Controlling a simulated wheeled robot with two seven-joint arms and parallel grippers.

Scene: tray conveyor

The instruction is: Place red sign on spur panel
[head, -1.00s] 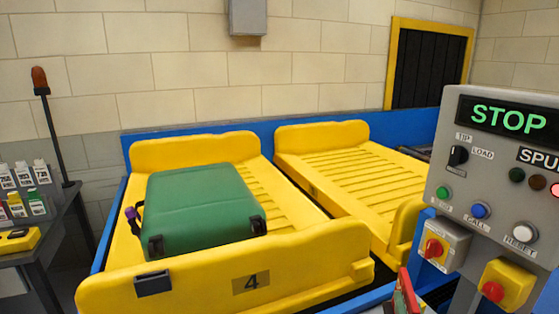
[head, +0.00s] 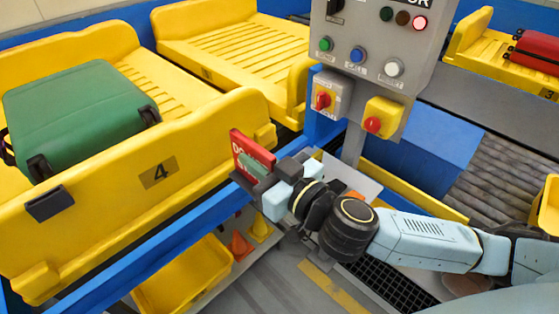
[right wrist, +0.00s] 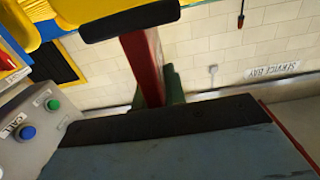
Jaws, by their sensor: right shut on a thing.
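The red sign (head: 251,150) with white lettering is held upright by my right gripper (head: 262,172), which is shut on it. The gripper partly hides the sign's lower part. In the right wrist view the red sign (right wrist: 146,65) shows nearly edge-on between the dark fingers. The grey spur panel (head: 368,50) stands to the right of and behind the sign, apart from it. It has green, blue and white buttons and two red-and-yellow switches below. In the right wrist view the panel (right wrist: 42,105) is at the left. My left gripper is not in view.
A yellow tray marked 4 (head: 130,190) with a green suitcase (head: 80,110) is left of the gripper. Another empty yellow tray (head: 240,45) is behind. A blue rail (head: 170,250) runs below the sign. A red suitcase (head: 537,50) lies on a far-right tray.

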